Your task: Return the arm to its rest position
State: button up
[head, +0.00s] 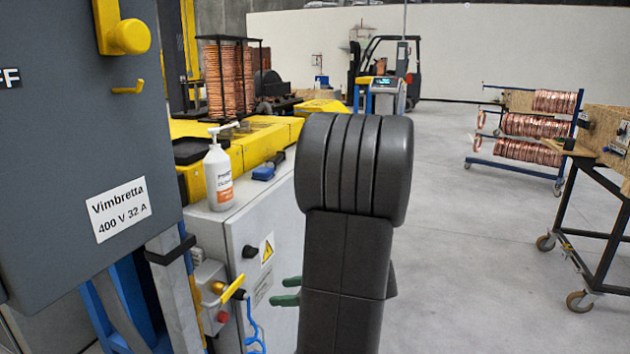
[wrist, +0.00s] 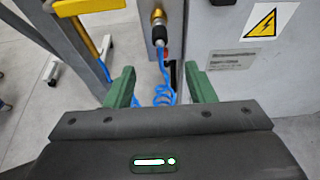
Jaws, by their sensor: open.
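My arm (head: 350,230) stands upright in the middle of the head view and hides part of the scene behind it. My gripper (wrist: 160,88) shows in the wrist view with its two green fingers wide apart and nothing between them. In the head view the green fingertips (head: 287,291) show to the left of my arm, in front of the grey cabinet (head: 240,240). In the wrist view a blue coiled hose (wrist: 163,85) hangs from a black and brass fitting (wrist: 159,30) beyond the fingers. I cannot tell the exact gap between fingers and cabinet.
A dark grey electrical box (head: 85,150) fills the left. A white pump bottle (head: 218,175) stands on the cabinet. A yellow valve handle (head: 232,288) sticks out at the cabinet's left. A wheeled bench (head: 580,200) stands right; floor (head: 460,250) between is clear.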

aim_at(245, 296)
jog(key=x, duration=1.1)
jog(key=shift+f, duration=0.1)
jog(key=shift+d, duration=0.15)
